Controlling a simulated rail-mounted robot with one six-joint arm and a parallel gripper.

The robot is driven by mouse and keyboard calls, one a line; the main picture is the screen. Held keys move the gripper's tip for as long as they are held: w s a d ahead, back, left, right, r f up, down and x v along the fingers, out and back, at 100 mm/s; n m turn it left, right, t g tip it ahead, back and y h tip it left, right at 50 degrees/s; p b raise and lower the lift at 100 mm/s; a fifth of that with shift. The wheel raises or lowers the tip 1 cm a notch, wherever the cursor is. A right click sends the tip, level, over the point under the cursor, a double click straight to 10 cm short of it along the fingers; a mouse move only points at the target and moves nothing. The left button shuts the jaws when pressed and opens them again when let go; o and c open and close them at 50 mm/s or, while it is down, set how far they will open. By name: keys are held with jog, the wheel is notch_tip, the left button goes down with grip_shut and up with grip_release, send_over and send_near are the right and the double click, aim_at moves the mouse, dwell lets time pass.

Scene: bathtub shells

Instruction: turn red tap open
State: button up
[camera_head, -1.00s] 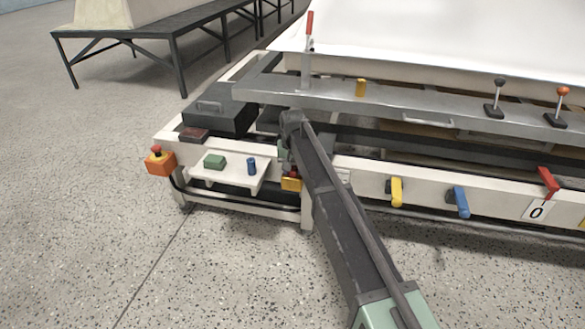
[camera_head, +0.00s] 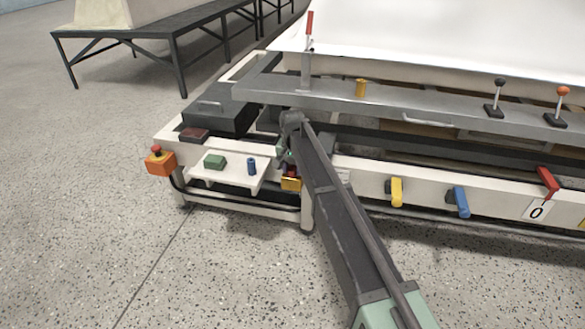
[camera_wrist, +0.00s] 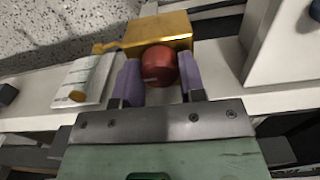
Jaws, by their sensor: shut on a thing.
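My gripper (camera_wrist: 159,78) has its purple fingers on both sides of a round red knob (camera_wrist: 160,66), which sits against a yellow box (camera_wrist: 158,32) in the wrist view. In the head view the yellow box (camera_head: 291,184) is on the front of the white frame, and my gripper (camera_head: 291,168) is small and partly hidden by my arm just above it. A red lever-shaped tap (camera_head: 547,181) is at the far right of the front rail, above a plate marked "0" (camera_head: 536,211). My gripper is well to the left of this tap.
Yellow (camera_head: 397,192) and blue (camera_head: 461,202) handles are on the front rail between my arm and the red tap. A shelf (camera_head: 224,179) holds a green block and a blue cylinder. An orange box with a red button (camera_head: 159,161) stands at the left corner. The floor in front is clear.

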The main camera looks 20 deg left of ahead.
aim_at(292, 168)
jog(key=o, duration=0.9)
notch_tip(292, 168, up, 11)
jog(key=p, duration=1)
jog(key=shift+f+p, duration=0.1)
jog(key=shift+p, duration=0.3)
